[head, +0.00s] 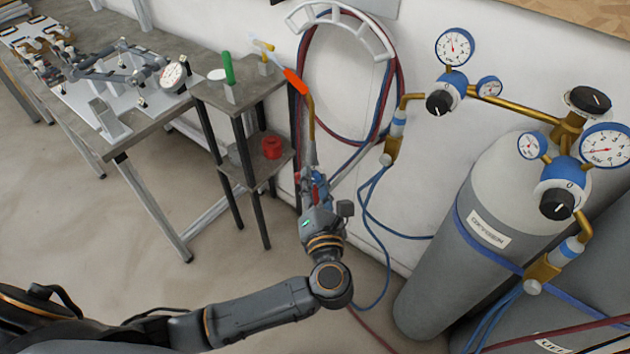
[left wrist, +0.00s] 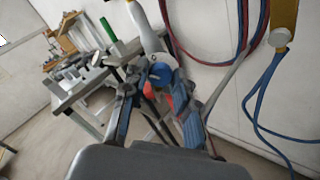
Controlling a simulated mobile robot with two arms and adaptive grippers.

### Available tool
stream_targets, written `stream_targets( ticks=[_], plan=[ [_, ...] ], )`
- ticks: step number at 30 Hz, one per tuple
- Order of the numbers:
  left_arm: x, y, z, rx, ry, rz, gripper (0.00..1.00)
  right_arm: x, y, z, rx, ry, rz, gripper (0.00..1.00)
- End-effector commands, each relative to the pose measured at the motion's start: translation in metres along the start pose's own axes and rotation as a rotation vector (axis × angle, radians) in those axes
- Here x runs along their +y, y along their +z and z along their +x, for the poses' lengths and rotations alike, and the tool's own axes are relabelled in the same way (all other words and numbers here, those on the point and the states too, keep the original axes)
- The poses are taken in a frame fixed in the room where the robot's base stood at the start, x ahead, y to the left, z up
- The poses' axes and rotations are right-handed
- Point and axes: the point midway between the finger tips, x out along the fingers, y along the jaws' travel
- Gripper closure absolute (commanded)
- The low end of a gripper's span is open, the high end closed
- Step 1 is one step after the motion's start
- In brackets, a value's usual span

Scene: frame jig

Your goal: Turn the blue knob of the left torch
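The left torch (head: 311,118) hangs upright by the wall, with a bent brass neck and an orange tip; it shows as a pale tube in the left wrist view (left wrist: 146,28). Its blue knob (left wrist: 161,73) shows there between my left gripper's fingers, with a red part close below. My left gripper (head: 315,182) is at the torch's lower body, its arm reaching up from below. In the wrist view the fingers (left wrist: 160,92) stand apart, one on each side of the knob. I cannot tell whether either finger touches it. My right gripper is out of view.
Red and blue hoses (head: 398,88) coil on the wall behind the torch. A small stand (head: 262,88) with a green-handled tool and a red pot is left of it. A workbench (head: 150,118) stands farther left. Gas cylinders (head: 440,270) with gauges and regulators stand at right.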

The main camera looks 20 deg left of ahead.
Motion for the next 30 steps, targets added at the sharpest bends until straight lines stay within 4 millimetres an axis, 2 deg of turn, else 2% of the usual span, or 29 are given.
stream_targets(
  ticks=[1, 3, 11, 16, 30],
  plan=[
    [0.0, 0.0, 0.0, 0.0, 0.0, 0.0, 0.88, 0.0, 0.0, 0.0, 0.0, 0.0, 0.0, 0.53],
    [0.0, 0.0, 0.0, 0.0, 0.0, 0.0, 1.0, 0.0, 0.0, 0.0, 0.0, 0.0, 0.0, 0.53],
    [0.0, 0.0, -0.001, 0.001, -0.001, 0.013, 1.0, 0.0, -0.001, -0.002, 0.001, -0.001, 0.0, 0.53],
    [0.001, 0.001, -0.001, 0.004, -0.001, 0.07, 1.0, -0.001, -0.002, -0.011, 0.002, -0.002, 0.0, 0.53],
    [0.003, 0.004, -0.001, 0.005, -0.003, 0.448, 1.0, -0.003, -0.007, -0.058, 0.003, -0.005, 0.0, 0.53]
  ],
)
